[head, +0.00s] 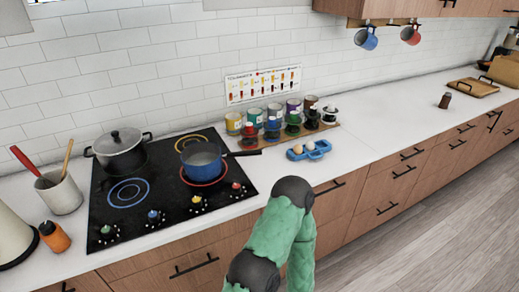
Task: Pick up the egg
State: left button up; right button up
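A blue egg holder (321,152) sits on the white counter to the right of the stove. One brown egg (298,149) shows at its left end, and another egg (310,145) shows beside it. Both are small in the view. Neither gripper is visible. A green arm of mine with dark joints rises from the bottom middle, in front of the counter edge, and its gripper end cannot be seen.
A black stove (165,190) holds a lidded pot (119,153) and a blue saucepan (201,160) on a red-lit burner. Its handle points towards the egg holder. Several jars stand on a wooden rack (265,137) behind the holder.

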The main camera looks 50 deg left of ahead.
aim_at(297, 149)
jog(key=u, duration=1.3)
